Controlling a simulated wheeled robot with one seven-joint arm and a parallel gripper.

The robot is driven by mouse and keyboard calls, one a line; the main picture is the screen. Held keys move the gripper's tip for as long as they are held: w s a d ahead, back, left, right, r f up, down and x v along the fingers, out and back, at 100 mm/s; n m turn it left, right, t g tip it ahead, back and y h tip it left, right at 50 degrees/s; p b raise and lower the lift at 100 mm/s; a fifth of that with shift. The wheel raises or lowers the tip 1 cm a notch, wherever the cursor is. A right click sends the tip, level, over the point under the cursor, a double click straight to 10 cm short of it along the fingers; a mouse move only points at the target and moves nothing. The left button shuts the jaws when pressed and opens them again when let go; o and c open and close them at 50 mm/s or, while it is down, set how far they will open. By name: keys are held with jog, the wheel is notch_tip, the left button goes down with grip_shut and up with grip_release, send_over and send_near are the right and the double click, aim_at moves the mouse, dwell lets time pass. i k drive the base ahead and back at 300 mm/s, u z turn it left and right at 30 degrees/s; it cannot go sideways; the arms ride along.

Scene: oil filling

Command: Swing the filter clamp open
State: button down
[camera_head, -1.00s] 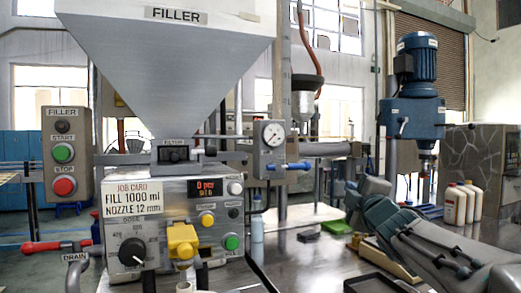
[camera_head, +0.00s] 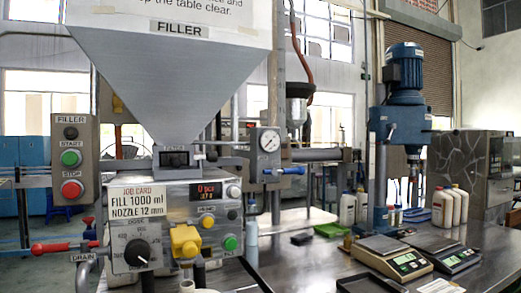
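The filter housing (camera_head: 174,158) is a small dark block under the grey hopper's outlet, above the filler's front panel. A small label sits along its top edge, too small to read surely. I cannot make out a separate clamp on it, or whether it is open or shut. A light rod runs to the right from beside the housing. My gripper is not in view, and neither is my arm.
The grey hopper (camera_head: 170,75) rises above the housing. A gauge (camera_head: 269,141) and blue-handled valve (camera_head: 285,171) stand to the right. A red drain lever (camera_head: 52,248) sticks out left. Scales (camera_head: 395,260), bottles and a drill press (camera_head: 402,120) occupy the right bench.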

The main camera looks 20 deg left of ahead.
aim_at(211, 157)
jog(key=z, duration=1.15)
jog(key=k, duration=1.1)
jog(key=u, duration=1.8)
jog(key=i, duration=0.5)
jog(key=u, duration=0.05)
